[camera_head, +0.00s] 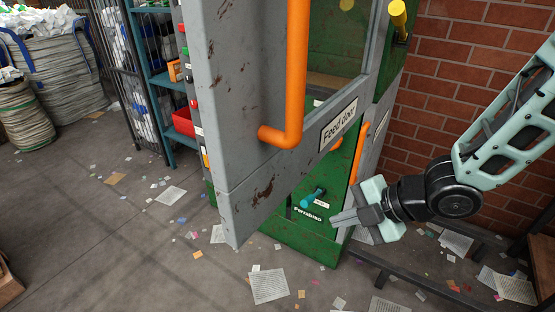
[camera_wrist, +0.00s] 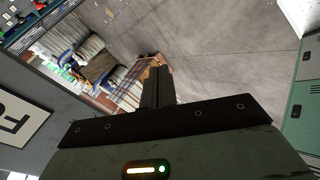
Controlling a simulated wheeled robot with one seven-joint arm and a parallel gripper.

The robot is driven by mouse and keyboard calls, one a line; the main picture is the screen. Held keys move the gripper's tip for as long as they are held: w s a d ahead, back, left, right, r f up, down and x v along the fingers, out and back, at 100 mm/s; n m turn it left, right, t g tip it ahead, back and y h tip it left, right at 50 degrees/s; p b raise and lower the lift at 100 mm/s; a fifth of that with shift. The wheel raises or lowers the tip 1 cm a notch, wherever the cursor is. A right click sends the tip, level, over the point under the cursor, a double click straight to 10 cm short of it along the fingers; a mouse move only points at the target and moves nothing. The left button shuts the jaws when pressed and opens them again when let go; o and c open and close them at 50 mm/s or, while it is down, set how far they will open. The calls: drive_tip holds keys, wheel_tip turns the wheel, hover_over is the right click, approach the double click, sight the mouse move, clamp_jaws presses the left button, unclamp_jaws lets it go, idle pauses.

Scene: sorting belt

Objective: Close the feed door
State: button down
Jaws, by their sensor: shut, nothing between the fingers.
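The feed door (camera_head: 235,95) is a grey, scuffed panel standing open, swung out from a green machine (camera_head: 295,240). It has an orange bar handle (camera_head: 297,75) and a "Feed door" label (camera_head: 338,125). My gripper (camera_head: 335,219) is shut and empty, in front of the machine's lower part, right of the door's lower edge. In the wrist view my gripper (camera_wrist: 156,85) points toward the open floor. A grey panel with part of a label (camera_wrist: 18,118) is at the left there. I cannot tell whether the gripper touches anything.
A blue shelf rack (camera_head: 165,80) with a red bin (camera_head: 184,122) stands left of the door. Sacks (camera_head: 60,75) are at the far left. A brick wall (camera_head: 450,80) is at right. The floor (camera_head: 110,240) at left is open, with scattered paper.

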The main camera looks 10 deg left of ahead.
sight(247, 210)
drive_tip(key=s+d+r+n+g+y+p, duration=0.1)
drive_tip(key=s+r+n+g+y+p, duration=0.75)
drive_tip(key=r+n+p, duration=0.35)
drive_tip(key=shift+n, duration=0.3)
drive_tip(key=p+x, duration=0.1)
drive_tip(key=x, duration=0.3)
drive_tip(key=r+p+x, duration=0.1)
drive_tip(key=p+x, duration=0.1)
drive_tip(key=x, duration=0.2)
drive_tip(key=w+p+x, duration=0.1)
drive_tip(key=p+x, duration=0.1)
drive_tip(key=x, duration=0.2)
drive_tip(key=shift+w+a+r, duration=0.1)
drive_tip(key=shift+a+r, duration=0.05)
drive_tip(key=shift+a, duration=0.05)
drive_tip(key=shift+w+a+p, duration=0.2)
drive_tip(key=shift+a+p, duration=0.1)
drive_tip(key=shift+a, duration=0.2)
drive_tip(key=shift+a, duration=0.1)
